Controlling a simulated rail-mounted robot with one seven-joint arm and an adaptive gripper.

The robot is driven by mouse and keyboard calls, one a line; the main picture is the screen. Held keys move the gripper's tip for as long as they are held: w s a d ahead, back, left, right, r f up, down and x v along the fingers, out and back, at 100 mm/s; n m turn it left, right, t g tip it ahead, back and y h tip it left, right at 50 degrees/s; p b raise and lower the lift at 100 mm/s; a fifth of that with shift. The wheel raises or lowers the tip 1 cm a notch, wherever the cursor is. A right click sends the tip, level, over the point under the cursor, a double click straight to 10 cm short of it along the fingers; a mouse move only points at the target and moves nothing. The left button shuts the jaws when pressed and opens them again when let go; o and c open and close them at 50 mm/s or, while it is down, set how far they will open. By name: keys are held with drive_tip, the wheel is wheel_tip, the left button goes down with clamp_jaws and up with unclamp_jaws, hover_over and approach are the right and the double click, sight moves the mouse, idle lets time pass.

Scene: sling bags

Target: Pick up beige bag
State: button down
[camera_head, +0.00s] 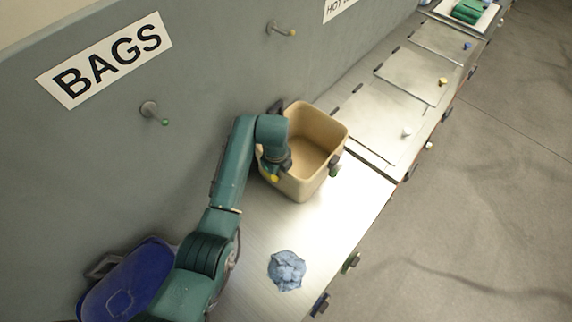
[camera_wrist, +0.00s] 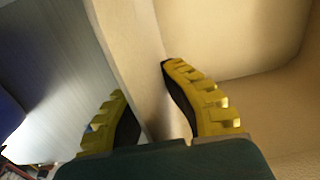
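The beige bag (camera_head: 312,182) is an open-topped, box-like container with dark side handles. It stands upright on the metal counter against the wall in the head view. My gripper (camera_head: 275,172) is at its left rim, pointing down. In the wrist view, the yellow fingers of my gripper (camera_wrist: 142,80) straddle the wall of the beige bag (camera_wrist: 235,45). One finger is inside and the other outside. The fingers are apart, and I see no clear grip on the wall. The bag's interior looks empty; its left outer side is partly hidden by my arm.
A crumpled blue cloth-like item (camera_head: 287,270) lies on the counter (camera_head: 335,225) below the bag. A dark blue bag (camera_head: 128,282) is at the lower left, partly behind my arm. Wall pegs (camera_head: 152,110) stick out above. Metal panels (camera_head: 375,120) to the upper right are clear.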

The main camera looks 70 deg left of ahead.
drive_tip(key=r, duration=0.7)
drive_tip(key=shift+w+d, duration=0.2)
drive_tip(key=shift+d, duration=0.15)
drive_tip(key=w+d, duration=0.4)
drive_tip(key=d, duration=0.4)
drive_tip(key=w+d+b, duration=0.1)
drive_tip(key=w+d, duration=0.3)
drive_tip(key=d, duration=0.5)
drive_tip(key=shift+w, duration=0.25)
drive_tip(key=shift+d, duration=0.1)
